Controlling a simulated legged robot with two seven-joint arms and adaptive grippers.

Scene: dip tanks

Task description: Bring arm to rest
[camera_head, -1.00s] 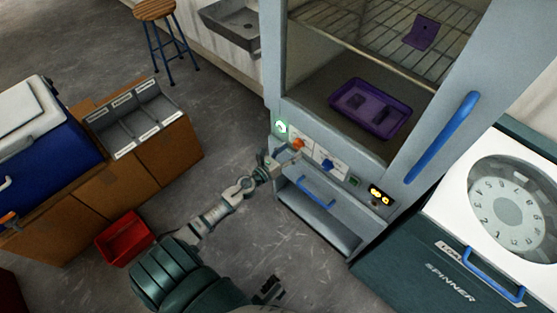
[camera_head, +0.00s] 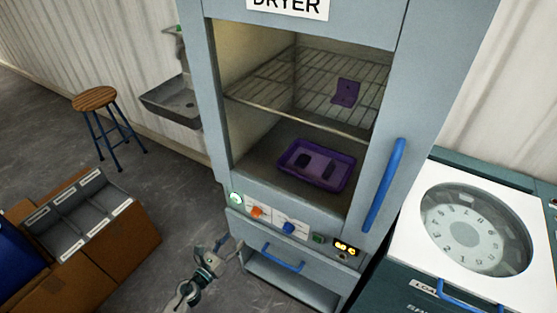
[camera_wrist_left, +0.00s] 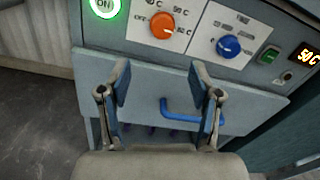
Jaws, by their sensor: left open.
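My left gripper (camera_head: 228,248) is in front of the dryer's lower control panel, at the bottom of the head view. In the left wrist view its two fingers (camera_wrist_left: 160,100) are spread apart with nothing between them. Beyond them are the orange knob (camera_wrist_left: 160,24), the blue knob (camera_wrist_left: 229,46), a lit green ON button (camera_wrist_left: 104,6) and the blue drawer handle (camera_wrist_left: 190,118). The dryer (camera_head: 222,150) holds a purple tray (camera_head: 317,166) on its floor and a small purple piece (camera_head: 345,92) on the wire rack. My right gripper is not in view.
A white-topped spinner (camera_head: 405,235) stands right of the dryer. A sink (camera_head: 172,103) and a stool (camera_head: 94,98) are at the back left. Grey floor lies free between cabinet and dryer.

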